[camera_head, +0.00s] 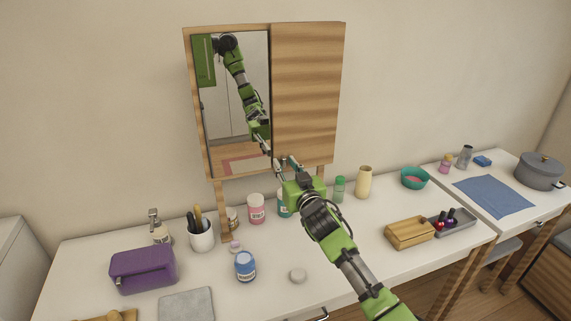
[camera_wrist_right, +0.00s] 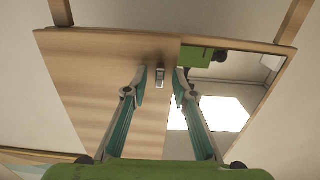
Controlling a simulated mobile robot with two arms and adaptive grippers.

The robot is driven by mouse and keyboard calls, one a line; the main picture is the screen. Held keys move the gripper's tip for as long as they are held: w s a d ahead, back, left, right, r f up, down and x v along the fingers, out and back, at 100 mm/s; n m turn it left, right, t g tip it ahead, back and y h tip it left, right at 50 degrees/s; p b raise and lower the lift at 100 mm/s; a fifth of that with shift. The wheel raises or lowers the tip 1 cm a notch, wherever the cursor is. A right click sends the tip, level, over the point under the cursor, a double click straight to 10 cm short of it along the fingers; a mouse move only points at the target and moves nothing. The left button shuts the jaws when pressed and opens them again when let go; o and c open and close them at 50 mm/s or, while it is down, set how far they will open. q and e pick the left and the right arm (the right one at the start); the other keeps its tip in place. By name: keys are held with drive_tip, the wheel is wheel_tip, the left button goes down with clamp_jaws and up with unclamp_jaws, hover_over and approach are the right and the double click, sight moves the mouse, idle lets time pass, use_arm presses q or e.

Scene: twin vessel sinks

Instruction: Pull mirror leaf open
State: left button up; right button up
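The mirror leaf (camera_head: 235,105) is the left half of a wall cabinet and looks closed. Beside it is a plain wooden panel (camera_head: 307,95). In the right wrist view, turned about upside down, the mirror (camera_wrist_right: 225,95) is on the right and the wood (camera_wrist_right: 95,85) on the left. A small metal handle (camera_wrist_right: 160,76) shows on the wood close to the mirror's edge. My right gripper (camera_head: 285,161) is at the cabinet's lower middle. In the wrist view its fingers (camera_wrist_right: 160,88) are apart, one each side of the handle; contact is not clear. My left gripper is out of view.
Below, the white counter (camera_head: 335,265) carries a purple case (camera_head: 144,269), a cup of brushes (camera_head: 201,235), a blue jar (camera_head: 245,266), a pink jar (camera_head: 256,208), a beige vase (camera_head: 364,182) and a wooden box (camera_head: 409,232).

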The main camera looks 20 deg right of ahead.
drive_tip(key=shift+w, duration=0.2)
clamp_jaws()
